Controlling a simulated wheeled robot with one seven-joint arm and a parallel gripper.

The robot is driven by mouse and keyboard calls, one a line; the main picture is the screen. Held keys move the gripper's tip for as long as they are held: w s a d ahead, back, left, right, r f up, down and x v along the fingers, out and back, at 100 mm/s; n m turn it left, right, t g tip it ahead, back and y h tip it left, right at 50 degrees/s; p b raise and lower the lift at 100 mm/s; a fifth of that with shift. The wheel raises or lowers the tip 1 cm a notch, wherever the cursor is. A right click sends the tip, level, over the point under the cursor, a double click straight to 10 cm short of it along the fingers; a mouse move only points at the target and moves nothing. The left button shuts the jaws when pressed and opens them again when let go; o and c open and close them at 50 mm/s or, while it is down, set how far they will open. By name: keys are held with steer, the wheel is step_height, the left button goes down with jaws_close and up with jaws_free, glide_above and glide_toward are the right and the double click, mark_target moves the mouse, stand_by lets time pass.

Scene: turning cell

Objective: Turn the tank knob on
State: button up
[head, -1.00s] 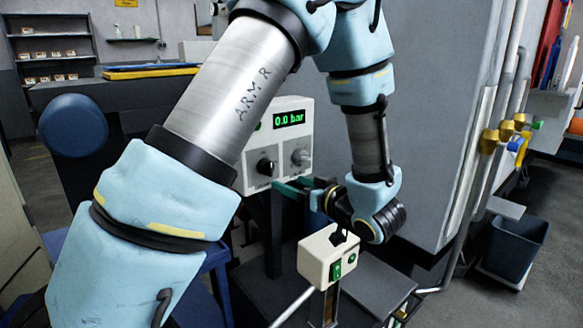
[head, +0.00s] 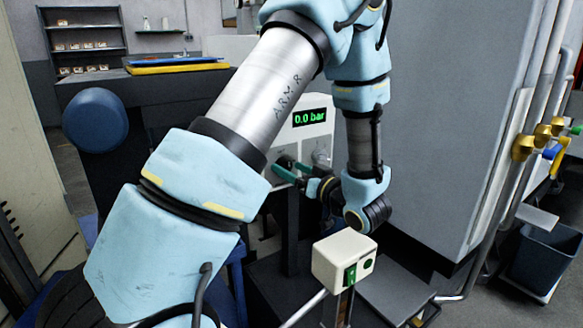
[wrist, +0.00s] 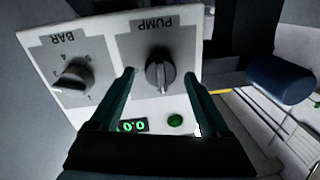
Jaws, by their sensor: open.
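A pale control panel (head: 315,133) shows in the head view, with a green 0.0 bar display (head: 309,116). In the wrist view it appears upside down, with a PUMP knob (wrist: 159,74) and a BAR knob (wrist: 73,80). I see no label reading tank. My gripper (wrist: 160,82) is open, with its two green fingers on either side of the PUMP knob; contact cannot be told. The PUMP knob's ridge runs nearly upright in that picture. In the head view my gripper (head: 287,171) is at the panel and partly covers its left knob.
A cream switch box (head: 335,254) with a green switch stands below and in front of my gripper. A large grey cabinet (head: 450,110) rises to the right. Pipes with yellow valves (head: 528,145) and a dark bin (head: 545,258) are farther right. A blue round seat (head: 95,122) is at left.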

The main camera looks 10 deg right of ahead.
steer(key=shift+w+a, duration=0.1)
steer(key=shift+w, duration=0.05)
jaws_close()
stand_by(0.6)
